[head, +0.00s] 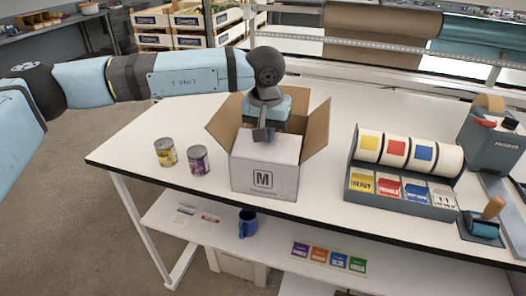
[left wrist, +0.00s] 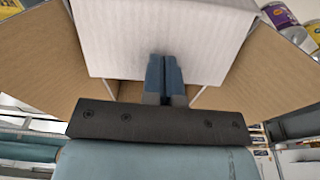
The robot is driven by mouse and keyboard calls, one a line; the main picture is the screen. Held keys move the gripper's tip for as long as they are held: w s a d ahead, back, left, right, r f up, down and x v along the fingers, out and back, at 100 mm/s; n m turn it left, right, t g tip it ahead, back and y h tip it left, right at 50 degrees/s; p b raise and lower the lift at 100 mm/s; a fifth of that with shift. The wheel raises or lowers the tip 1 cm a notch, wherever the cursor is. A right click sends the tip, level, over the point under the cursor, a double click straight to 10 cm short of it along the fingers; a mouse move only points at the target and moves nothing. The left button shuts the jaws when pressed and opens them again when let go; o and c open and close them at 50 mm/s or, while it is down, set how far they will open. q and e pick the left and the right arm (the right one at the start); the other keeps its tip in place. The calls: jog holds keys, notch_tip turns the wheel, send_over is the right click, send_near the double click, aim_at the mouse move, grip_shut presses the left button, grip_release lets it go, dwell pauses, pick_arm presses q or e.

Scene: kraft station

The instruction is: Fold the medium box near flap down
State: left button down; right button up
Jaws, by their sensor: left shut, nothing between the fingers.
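The medium box (head: 264,183), white outside with an M label, stands on the white table. Its near flap (head: 276,148) lies folded inward over the opening, white outer face up; it also shows in the left wrist view (left wrist: 165,30). The brown left flap (head: 225,122) and right flap (head: 317,130) stand open, splayed outward. The far flap is mostly hidden behind my gripper. My left gripper (head: 264,136) is shut and empty, pointing down at the near flap's inner edge; its fingertips (left wrist: 165,65) overlap that edge in the left wrist view. Contact is unclear. My right gripper is out of view.
A yellow can (head: 165,152) and a purple can (head: 199,160) stand left of the box. A label roll rack (head: 402,170) and a tape dispenser (head: 495,140) are at the right. A lower shelf holds a blue mug (head: 247,223). The table's left end is clear.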

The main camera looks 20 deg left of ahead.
pick_arm(q)
jog(key=shift+f+b, duration=0.85)
jog(key=shift+f, duration=0.35)
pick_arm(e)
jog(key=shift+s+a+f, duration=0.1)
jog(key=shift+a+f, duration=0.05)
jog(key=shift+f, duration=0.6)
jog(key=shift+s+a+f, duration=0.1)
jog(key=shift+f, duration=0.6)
pick_arm(q)
jog(key=shift+r, duration=0.15)
notch_tip(320, 180, up, 9)
jog(key=p, duration=0.3)
jog(key=shift+p, duration=0.4)
jog(key=shift+r, duration=0.1)
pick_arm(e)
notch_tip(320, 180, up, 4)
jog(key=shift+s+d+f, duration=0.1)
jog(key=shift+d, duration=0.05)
